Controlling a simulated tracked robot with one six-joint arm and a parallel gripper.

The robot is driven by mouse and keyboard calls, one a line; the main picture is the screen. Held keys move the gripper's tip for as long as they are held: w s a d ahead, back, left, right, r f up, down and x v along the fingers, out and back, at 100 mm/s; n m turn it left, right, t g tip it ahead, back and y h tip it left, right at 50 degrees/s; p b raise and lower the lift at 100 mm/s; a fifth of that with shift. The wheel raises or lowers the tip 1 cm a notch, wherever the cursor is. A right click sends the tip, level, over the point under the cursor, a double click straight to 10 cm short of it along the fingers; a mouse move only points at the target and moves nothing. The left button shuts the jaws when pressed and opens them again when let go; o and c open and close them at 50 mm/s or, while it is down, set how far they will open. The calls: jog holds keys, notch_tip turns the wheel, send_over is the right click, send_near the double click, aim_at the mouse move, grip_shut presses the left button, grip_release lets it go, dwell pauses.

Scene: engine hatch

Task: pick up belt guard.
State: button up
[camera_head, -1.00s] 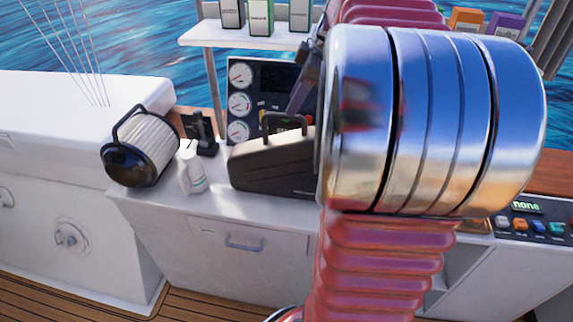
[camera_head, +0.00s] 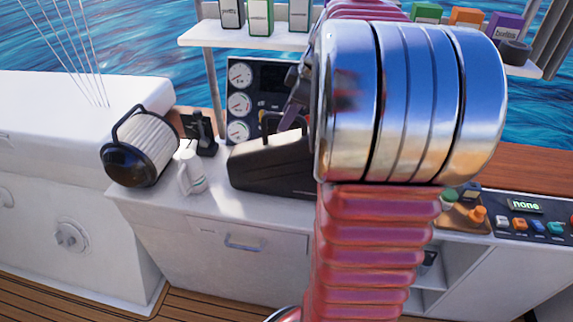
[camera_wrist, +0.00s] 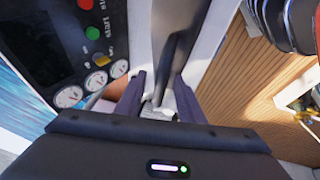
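The belt guard appears to be the dark, long housing with a top handle (camera_head: 265,165) on the white counter in the head view. My arm hides its right end. My gripper (camera_head: 287,120) is just above it, at its handle, and largely hidden behind my wrist. In the wrist view, the two dark fingers of my gripper (camera_wrist: 160,85) stand apart. A dark bar, seemingly the guard's handle (camera_wrist: 178,50), runs up between and beyond them. I cannot tell whether the fingers touch it.
A gauge panel (camera_head: 240,103) stands close behind the guard. A white bottle (camera_head: 191,175), a black lever unit (camera_head: 203,135) and a ribbed filter with a black end (camera_head: 140,150) are to the left. A shelf with boxes (camera_head: 250,36) is above. A button panel (camera_head: 530,222) is at right.

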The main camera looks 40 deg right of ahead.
jog(key=shift+w+f, duration=0.2)
jog(key=shift+f, duration=0.15)
jog(key=shift+c, duration=0.3)
grip_shut()
jog(key=shift+r, duration=0.1)
dwell(1.1)
